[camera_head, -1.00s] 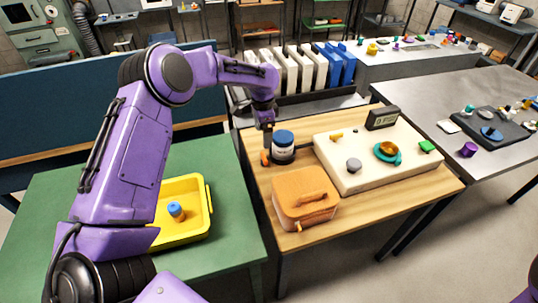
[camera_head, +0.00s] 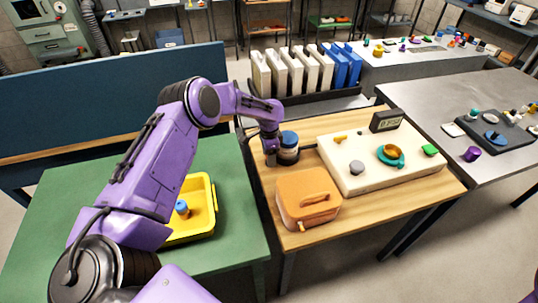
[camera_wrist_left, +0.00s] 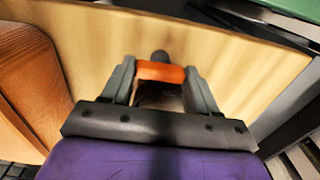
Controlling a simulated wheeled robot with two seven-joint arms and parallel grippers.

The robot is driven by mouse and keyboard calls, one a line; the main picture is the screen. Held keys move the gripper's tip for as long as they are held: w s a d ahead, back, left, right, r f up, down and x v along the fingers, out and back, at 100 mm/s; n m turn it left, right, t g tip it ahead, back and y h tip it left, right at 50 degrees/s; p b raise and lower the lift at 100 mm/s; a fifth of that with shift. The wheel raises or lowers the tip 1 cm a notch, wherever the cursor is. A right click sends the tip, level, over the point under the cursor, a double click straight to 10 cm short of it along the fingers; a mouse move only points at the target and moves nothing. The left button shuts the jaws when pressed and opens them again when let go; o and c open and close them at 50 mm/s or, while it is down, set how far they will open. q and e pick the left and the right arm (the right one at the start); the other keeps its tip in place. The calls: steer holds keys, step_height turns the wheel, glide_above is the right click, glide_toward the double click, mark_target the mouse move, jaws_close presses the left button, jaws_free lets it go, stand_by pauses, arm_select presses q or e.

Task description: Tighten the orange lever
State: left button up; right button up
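The orange lever (camera_wrist_left: 160,72) lies across the gap between the two fingers of my left gripper (camera_wrist_left: 160,80) in the left wrist view. It fills the width between them; whether the fingers press on it is unclear. A dark rounded knob (camera_wrist_left: 160,56) shows just beyond it. In the head view my left gripper (camera_head: 271,155) is low at the left side of a blue-lidded round canister (camera_head: 289,148), and it hides the lever there. My right gripper is not in view.
An orange case (camera_head: 308,200) stands close in front of the canister. A cream board (camera_head: 365,178) with knobs and a small display (camera_head: 386,121) lies to the right. A yellow tray (camera_head: 213,190) sits on the green table at left. Upright binders (camera_head: 300,68) stand behind.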

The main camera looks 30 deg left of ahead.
arm_select(q)
steer(key=c, duration=0.3)
